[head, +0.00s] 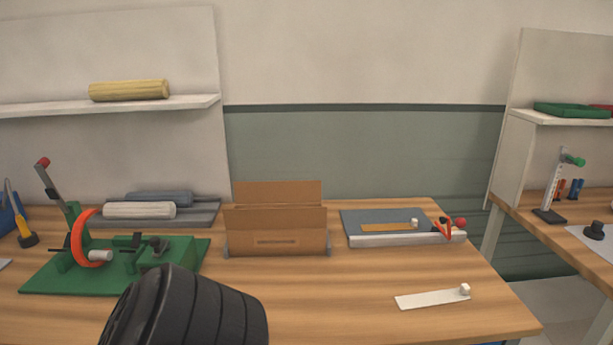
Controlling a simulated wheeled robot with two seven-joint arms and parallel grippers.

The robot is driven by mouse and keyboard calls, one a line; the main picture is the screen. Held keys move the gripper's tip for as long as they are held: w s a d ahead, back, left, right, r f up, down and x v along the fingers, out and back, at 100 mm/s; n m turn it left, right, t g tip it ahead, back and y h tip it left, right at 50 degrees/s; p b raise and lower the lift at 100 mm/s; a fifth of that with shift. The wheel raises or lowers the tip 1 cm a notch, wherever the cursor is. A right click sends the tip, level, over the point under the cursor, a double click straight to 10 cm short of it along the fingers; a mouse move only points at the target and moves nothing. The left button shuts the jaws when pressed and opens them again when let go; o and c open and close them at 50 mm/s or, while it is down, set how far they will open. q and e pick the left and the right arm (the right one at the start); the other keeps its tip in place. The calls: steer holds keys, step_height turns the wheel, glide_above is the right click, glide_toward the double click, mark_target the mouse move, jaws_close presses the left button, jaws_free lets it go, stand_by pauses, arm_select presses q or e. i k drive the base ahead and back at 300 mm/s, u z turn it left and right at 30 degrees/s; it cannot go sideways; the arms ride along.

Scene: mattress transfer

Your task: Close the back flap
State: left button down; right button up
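A brown cardboard box (290,246) stands in the middle of the wooden table. Its front wall has a narrow slot, and grey supports show at its lower corners. The back flap (277,192) stands up, roughly vertical, at the rear of the box. Another cardboard panel (275,217) shows in front of and below it, with side edges reaching toward the front. The inside of the box is hidden from this angle. No gripper fingers show in the head view, so neither gripper can be placed relative to the box.
A green fixture (45,281) with an orange ring stands left of the box. A grey tray (208,217) with rolls lies behind it. A grey board (360,217) with a red-knobbed tool lies right. A white strip (425,300) lies front right. The table (350,300) before the box is clear.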

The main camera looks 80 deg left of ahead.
mark_target(300, 190)
steer(key=k, duration=0.95)
steer(key=u, duration=1.2)
steer(key=i, duration=0.55)
steer(key=u, duration=0.05)
